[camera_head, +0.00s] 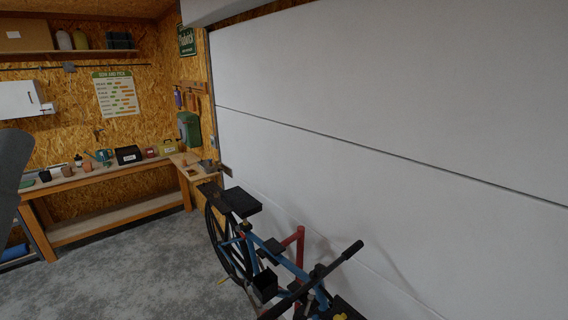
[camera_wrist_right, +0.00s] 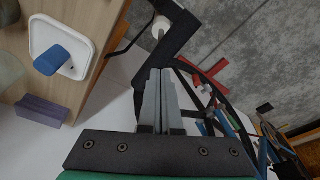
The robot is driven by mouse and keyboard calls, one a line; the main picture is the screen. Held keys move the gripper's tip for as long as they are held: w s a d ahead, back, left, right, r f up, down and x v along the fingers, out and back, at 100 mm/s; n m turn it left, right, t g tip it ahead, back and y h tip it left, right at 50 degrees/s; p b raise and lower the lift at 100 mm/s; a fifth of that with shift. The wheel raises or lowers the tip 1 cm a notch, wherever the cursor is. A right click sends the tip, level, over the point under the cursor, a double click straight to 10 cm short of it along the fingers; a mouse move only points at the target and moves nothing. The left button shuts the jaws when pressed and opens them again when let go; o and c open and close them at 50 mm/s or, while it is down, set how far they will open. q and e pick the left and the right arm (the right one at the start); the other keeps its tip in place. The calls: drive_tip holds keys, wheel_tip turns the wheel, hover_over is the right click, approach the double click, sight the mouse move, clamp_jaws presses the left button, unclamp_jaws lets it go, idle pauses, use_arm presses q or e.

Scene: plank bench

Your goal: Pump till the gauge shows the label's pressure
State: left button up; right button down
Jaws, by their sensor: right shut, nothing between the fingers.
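My right gripper (camera_wrist_right: 160,74) is shut and empty in the right wrist view, its two grey fingers side by side. A black bar (camera_wrist_right: 178,38) with a small white cylinder (camera_wrist_right: 161,27) lies just beyond its fingertips; I cannot tell whether they touch. A bicycle (camera_head: 247,245) stands by the white wall in the head view. A red post (camera_head: 300,246) rises beside its blue frame. In the wrist view, a red piece (camera_wrist_right: 205,74) lies over the grey floor. I cannot make out a pump, gauge or pressure label for certain. My left gripper is not in view.
A wooden bench (camera_head: 92,184) with several small items stands at the back left. In the wrist view, a white tray (camera_wrist_right: 40,30) holds a blue object (camera_wrist_right: 64,52), and a purple block (camera_wrist_right: 42,110) is nearby. Grey floor (camera_head: 140,275) is clear left of the bicycle.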

drive_tip(key=shift+f, duration=0.1)
wheel_tip(320, 180, down, 8)
drive_tip(key=b, duration=0.7)
drive_tip(key=shift+b, duration=0.35)
wheel_tip(320, 180, up, 8)
drive_tip(key=p, duration=0.8)
drive_tip(key=shift+r, duration=0.25)
drive_tip(key=shift+f, duration=0.15)
wheel_tip(320, 180, down, 8)
drive_tip(key=b, duration=0.7)
drive_tip(key=shift+r+b, duration=0.25)
drive_tip(key=shift+b, duration=0.05)
drive_tip(key=shift+r, duration=0.1)
wheel_tip(320, 180, up, 7)
drive_tip(key=p, duration=0.7)
drive_tip(key=shift+r, duration=0.2)
